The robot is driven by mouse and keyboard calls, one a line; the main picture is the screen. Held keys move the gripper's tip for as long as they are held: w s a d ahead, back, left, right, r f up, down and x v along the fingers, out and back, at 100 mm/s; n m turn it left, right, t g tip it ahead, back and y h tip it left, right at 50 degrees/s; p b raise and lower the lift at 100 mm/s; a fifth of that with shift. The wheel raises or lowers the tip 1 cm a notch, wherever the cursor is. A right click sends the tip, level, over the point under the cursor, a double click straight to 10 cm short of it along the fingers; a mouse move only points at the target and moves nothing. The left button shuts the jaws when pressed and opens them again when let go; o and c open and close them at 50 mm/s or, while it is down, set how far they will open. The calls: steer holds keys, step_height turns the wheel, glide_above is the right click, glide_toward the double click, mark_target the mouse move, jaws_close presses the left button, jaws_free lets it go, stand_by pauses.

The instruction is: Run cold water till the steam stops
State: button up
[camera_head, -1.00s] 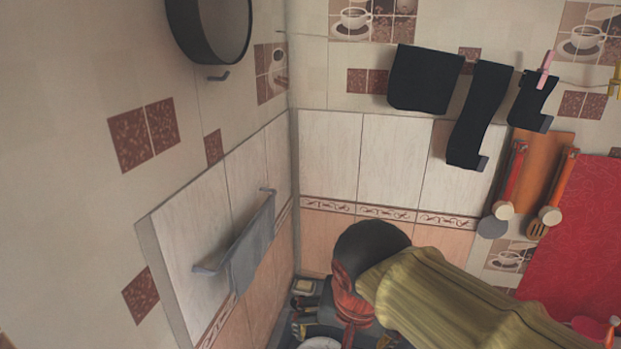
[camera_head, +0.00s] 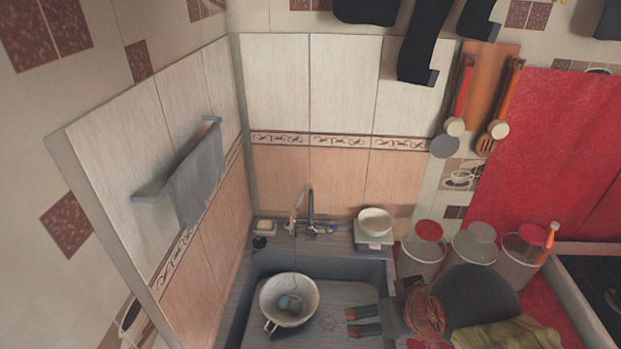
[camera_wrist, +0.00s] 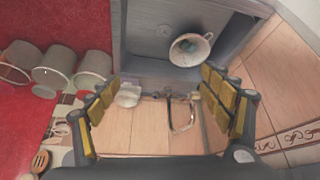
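The faucet (camera_head: 311,208) stands at the back of the grey sink (camera_head: 325,262), with small handle parts at its base; it also shows in the wrist view (camera_wrist: 184,118). A white handled pot (camera_head: 270,310) sits in the sink below it, holding rounded blue-grey things (camera_head: 289,304); the pot shows in the wrist view too (camera_wrist: 203,43). A faint thin line runs between spout and pot; I cannot tell if it is water. I see no clear steam. My gripper (camera_head: 364,322) is over the sink's right side, right of the pot. Its fingers are apart and empty (camera_wrist: 168,103).
Several lidded containers (camera_head: 424,255) stand to the right. A towel (camera_head: 197,178) hangs on the left wall rail. Utensils (camera_head: 462,95) hang on the back wall.

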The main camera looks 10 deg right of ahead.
steer(key=w, duration=0.4)
steer(key=w+r+n, duration=0.1)
steer(key=w, duration=0.3)
steer(key=w+r+n, duration=0.1)
steer(key=w, duration=0.3)
steer(key=shift+a+r+g+y+b, duration=0.1)
steer(key=shift+r+g+y+b, duration=0.05)
steer(key=shift+g+y+b, duration=0.2)
steer(key=c, duration=0.6)
steer(key=w+f+n, duration=0.1)
steer(key=w, duration=0.4)
steer(key=w+d+f+n, duration=0.1)
steer(key=w, duration=0.4)
steer(key=w+f+n+g+y, duration=0.1)
steer(key=w, duration=0.4)
steer(key=shift+w+d+f+b, duration=0.15)
steer(key=shift+w+f+b, duration=0.1)
steer(key=shift+b, duration=0.1)
steer(key=n+y+b, duration=0.1)
steer(key=n+y, duration=0.1)
steer(key=n, duration=0.2)
glide_toward(333, 226)
steer(key=f, duration=0.1)
steer(key=shift+g+h, duration=0.25)
steer(key=shift+g, duration=0.1)
steer(key=x, duration=0.3)
steer(key=b+x, duration=0.1)
steer(key=x, duration=0.4)
steer(key=shift+w+a+f, duration=0.1)
steer(key=shift+w+a, duration=0.3)
